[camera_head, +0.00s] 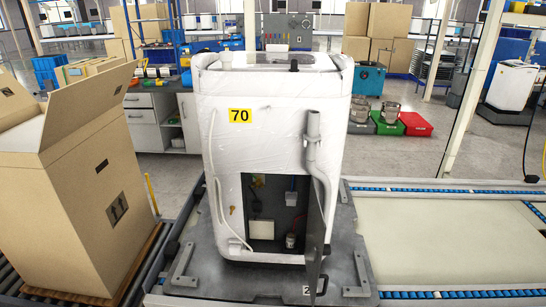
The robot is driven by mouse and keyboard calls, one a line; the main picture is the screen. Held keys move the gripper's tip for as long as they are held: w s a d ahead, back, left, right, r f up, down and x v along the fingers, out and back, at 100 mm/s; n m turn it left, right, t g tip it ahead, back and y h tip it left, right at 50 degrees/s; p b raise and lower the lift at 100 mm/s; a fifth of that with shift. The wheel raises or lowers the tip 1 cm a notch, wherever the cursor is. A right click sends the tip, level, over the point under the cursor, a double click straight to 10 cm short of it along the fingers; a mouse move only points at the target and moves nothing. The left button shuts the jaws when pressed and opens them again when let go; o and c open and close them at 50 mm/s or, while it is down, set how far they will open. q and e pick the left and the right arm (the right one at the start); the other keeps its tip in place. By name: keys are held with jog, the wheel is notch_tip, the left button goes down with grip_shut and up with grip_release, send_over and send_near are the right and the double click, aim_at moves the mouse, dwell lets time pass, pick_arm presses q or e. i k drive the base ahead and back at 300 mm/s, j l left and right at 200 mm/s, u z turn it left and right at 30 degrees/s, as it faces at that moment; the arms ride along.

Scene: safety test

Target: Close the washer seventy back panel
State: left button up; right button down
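The washer (269,115) stands upright in the middle, white, with a yellow label "70" (240,115) on the side facing me. Low on this side is a rectangular opening (268,215) with dark inner parts and a small white box. The back panel (315,240), a grey sheet, stands swung out toward me at the right edge of the opening, seen nearly edge-on. A small dark piece, perhaps a latch, sits low on the panel. Neither of my grippers is in view.
A grey pipe (313,150) runs down the washer's right side, close above the panel. A white hose (217,190) hangs at left. The washer stands on a grey pallet (205,262). A large open carton (85,200) is at left; a flat conveyor (440,240) lies at right.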

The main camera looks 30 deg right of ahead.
aim_at(315, 237)
jog(key=i+l, duration=0.1)
jog(key=l, duration=1.8)
